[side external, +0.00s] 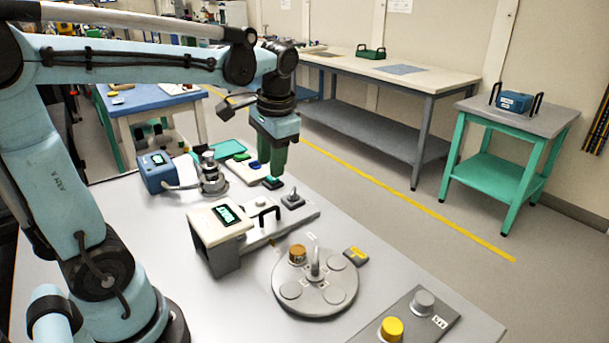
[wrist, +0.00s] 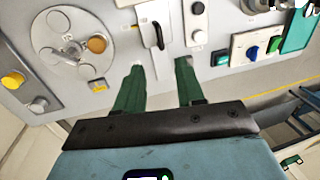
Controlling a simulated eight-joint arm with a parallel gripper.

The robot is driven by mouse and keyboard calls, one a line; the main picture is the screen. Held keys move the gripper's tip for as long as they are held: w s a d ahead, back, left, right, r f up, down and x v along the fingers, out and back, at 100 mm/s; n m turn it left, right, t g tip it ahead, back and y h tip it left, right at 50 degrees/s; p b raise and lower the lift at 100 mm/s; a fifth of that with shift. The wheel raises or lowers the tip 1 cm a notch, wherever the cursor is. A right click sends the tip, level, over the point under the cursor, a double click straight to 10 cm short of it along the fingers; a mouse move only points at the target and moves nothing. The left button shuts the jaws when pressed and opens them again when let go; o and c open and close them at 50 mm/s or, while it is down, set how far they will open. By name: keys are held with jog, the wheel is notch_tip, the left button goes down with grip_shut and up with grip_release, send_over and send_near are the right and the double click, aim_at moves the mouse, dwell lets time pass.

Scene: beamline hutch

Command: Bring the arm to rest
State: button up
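My gripper (side external: 272,172) hangs fingers-down over the grey work table (side external: 150,240), toward its far edge. In the wrist view its two green fingers (wrist: 160,68) stand apart, with nothing held between them. In the side view the fingers overlap each other, and a small block with a green top (side external: 273,183) shows just below their tips. I cannot tell the exact height of the gap there. My arm is stretched out above the table from the left.
A box with a green display (side external: 222,217) and black handle, a round plate with an orange-capped piece (side external: 297,254), a panel with a yellow knob (side external: 391,328), and a blue box (side external: 157,171) crowd the table. A green-legged side table (side external: 545,122) and floor space lie beyond.

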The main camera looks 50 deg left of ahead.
jog(key=shift+d, duration=0.1)
jog(key=s+d+f+t+h, duration=0.2)
jog(key=s+d+f+t, duration=0.1)
jog(key=d+t, duration=0.4)
jog(key=shift+s+d+f, duration=0.2)
jog(key=shift+d+f, duration=0.4)
jog(key=shift+d, duration=0.65)
dwell(0.5)
